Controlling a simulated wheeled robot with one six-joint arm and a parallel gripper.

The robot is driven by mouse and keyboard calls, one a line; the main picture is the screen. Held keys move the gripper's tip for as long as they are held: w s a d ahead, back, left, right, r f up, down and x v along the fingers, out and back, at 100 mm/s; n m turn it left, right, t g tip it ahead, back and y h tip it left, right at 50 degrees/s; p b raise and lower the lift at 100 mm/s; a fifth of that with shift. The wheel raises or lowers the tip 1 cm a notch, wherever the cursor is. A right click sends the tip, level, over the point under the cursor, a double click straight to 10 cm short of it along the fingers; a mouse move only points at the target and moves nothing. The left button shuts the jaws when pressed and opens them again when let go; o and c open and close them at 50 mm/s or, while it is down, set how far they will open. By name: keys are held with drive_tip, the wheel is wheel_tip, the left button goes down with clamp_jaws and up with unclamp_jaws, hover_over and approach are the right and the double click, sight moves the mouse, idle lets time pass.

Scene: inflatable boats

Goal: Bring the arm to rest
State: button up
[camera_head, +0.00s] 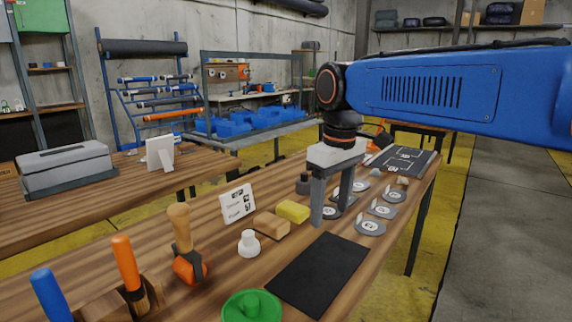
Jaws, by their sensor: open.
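My gripper (331,202) hangs from the blue arm in the middle right of the head view, pointing down over the wooden bench (223,291). Its two grey fingers are spread apart, with nothing seen held between them. The fingertips are close to the far edge of a black mat (319,272); I cannot tell whether they touch the bench. Round grey discs with white labels (371,227) lie beside and behind the fingers, and the gripper partly hides one.
A yellow sponge (293,211), a wooden block (271,224), a white knob-shaped piece (249,244) and a label card (237,203) stand left of my gripper. Handled tools (126,262) and a green dish (251,306) are nearer. Open floor (505,220) lies right.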

drive_tip(key=s+d+f+m+t, duration=0.4)
drive_tip(key=s+d+f+m, duration=0.4)
drive_tip(key=s+d+f, duration=0.9)
drive_tip(key=shift+s+d+f, duration=0.4)
drive_tip(key=shift+s+d, duration=0.05)
drive_tip(key=shift+d, duration=0.7)
